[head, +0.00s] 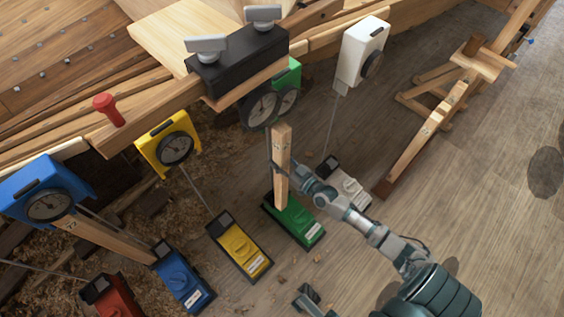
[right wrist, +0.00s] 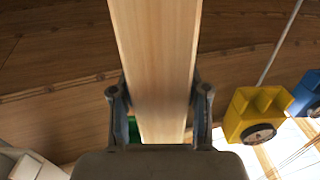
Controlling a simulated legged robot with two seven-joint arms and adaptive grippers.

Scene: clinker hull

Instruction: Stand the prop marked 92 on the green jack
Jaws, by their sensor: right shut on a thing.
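A pale wooden prop (head: 282,165) stands about upright in my right gripper (head: 281,170), with a small dark mark near its top that is too small to read surely. The gripper is shut on it around mid-length. The green jack (head: 303,229) is on the floor below. The prop's lower end overlaps the jack's top in the head view; I cannot tell whether they touch. In the right wrist view the prop (right wrist: 157,60) runs between both fingers (right wrist: 160,108). My left gripper (head: 308,298) shows partly at the bottom edge, clear of the prop; its opening is unclear.
Yellow (head: 240,248), blue (head: 182,280), red (head: 112,303) and white (head: 346,184) jacks stand nearby. A prop (head: 105,238) marked 77 slants at the blue jack. A green gauge (head: 275,100) hangs close above the held prop. Another timber (head: 428,133) leans on a trestle at right.

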